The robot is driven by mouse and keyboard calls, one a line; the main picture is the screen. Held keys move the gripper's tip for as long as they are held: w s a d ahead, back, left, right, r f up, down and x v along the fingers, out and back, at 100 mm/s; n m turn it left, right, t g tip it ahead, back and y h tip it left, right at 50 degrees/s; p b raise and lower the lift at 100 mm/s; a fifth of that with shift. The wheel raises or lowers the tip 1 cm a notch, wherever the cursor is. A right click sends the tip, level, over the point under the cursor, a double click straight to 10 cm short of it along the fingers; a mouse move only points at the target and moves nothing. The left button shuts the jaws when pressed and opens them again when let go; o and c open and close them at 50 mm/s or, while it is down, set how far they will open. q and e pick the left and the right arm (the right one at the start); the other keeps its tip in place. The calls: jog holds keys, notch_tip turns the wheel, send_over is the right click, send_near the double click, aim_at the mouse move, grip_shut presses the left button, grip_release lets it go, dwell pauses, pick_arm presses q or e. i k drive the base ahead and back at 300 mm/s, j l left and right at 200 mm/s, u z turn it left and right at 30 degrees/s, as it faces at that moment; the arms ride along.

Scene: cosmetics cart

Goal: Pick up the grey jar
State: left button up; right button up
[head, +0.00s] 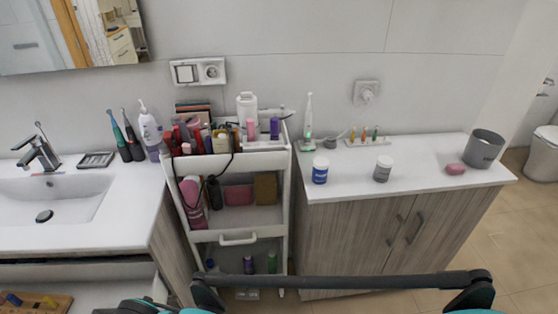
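The grey jar (382,171) stands upright on the white top of the wooden cabinet, right of the middle. It has a light lid and a pale label. Nothing covers it. A blue jar (320,173) with a white lid stands to its left, apart from it. Neither of my grippers shows in the head view; only dark and teal parts of me appear along the bottom edge.
The white cabinet top (345,184) has free room around the jar. An electric toothbrush (308,120) stands at its back left; a pink soap (455,169) and grey bin (484,149) stand at right. A crowded cart (287,190) stands left of the cabinet.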

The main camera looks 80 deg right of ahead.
aim_at(385, 164)
jog(key=l+z, duration=0.1)
jog(key=z, duration=3.5)
